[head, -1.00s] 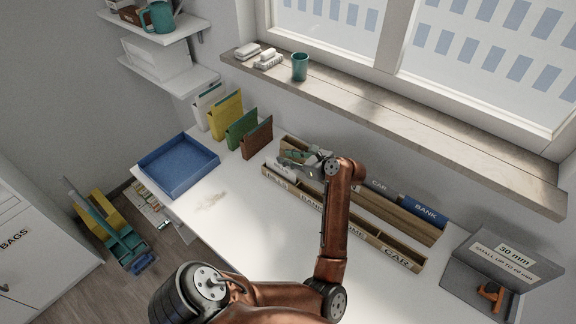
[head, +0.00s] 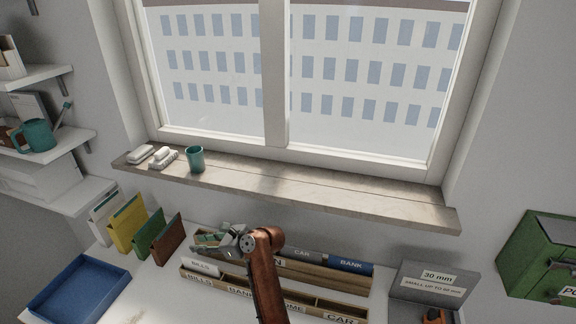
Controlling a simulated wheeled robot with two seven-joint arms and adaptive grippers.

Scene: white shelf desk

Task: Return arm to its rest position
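A blue tray (head: 78,291) lies at the desk's left, beside several upright coloured folders (head: 127,224). The window sill (head: 320,196) runs behind, with a teal cup (head: 196,159). A grey 30 mm box (head: 432,283) and green cabinet (head: 543,257) are at right.

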